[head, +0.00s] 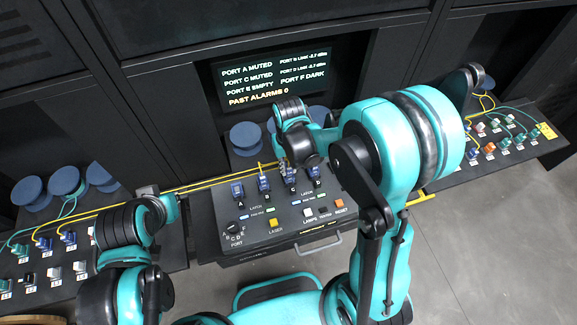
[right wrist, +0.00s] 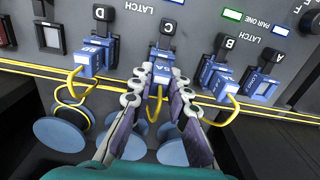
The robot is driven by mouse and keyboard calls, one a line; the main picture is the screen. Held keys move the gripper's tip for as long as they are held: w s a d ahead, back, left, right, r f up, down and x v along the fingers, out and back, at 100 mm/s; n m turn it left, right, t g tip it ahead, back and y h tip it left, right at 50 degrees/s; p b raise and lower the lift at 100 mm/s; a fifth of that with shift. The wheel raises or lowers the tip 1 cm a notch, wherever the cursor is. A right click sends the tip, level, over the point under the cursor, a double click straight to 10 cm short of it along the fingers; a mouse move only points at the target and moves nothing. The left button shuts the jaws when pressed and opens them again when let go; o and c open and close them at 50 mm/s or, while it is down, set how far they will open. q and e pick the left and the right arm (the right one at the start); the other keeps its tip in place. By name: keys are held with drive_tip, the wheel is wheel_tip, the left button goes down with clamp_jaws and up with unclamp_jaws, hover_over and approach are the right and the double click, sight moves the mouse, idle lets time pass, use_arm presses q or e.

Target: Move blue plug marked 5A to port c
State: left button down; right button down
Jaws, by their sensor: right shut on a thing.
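The blue plug marked 5A (right wrist: 161,74) is between the fingers of my right gripper (right wrist: 160,88), which is shut on it. The plug is lined up at port C (right wrist: 168,32); I cannot tell how deep it sits. A yellow cable trails from it between the fingers. In the head view my right gripper (head: 285,167) is over the console's back row, partly hidden by its wrist. Other blue plugs are at port D (right wrist: 91,61), port B (right wrist: 216,74) and port A (right wrist: 262,80). My left arm is at the left; its fingers cannot be made out.
The console (head: 290,228) has latch switches, lamps, a port dial (head: 234,230) and a yellow laser button (head: 273,224). Yellow cables run along its rear edge. Side panels with plugs flank it. The screen (head: 270,80) reads ports A and C muted, E empty, F dark.

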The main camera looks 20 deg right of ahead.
drive_tip(key=shift+f+b, duration=0.5)
drive_tip(key=shift+f, duration=0.05)
drive_tip(key=c, duration=1.4)
unclamp_jaws()
wheel_tip(320, 180, up, 12)
drive_tip(key=s+d+f+t+b, duration=0.4)
drive_tip(key=s+f+t+b, duration=0.3)
drive_tip(key=b, duration=0.5)
drive_tip(key=s+f, duration=0.2)
drive_tip(key=s, duration=0.1)
drive_tip(key=shift+s+d+b, duration=0.15)
drive_tip(key=shift+d+b, duration=0.15)
drive_tip(key=shift+d, duration=0.05)
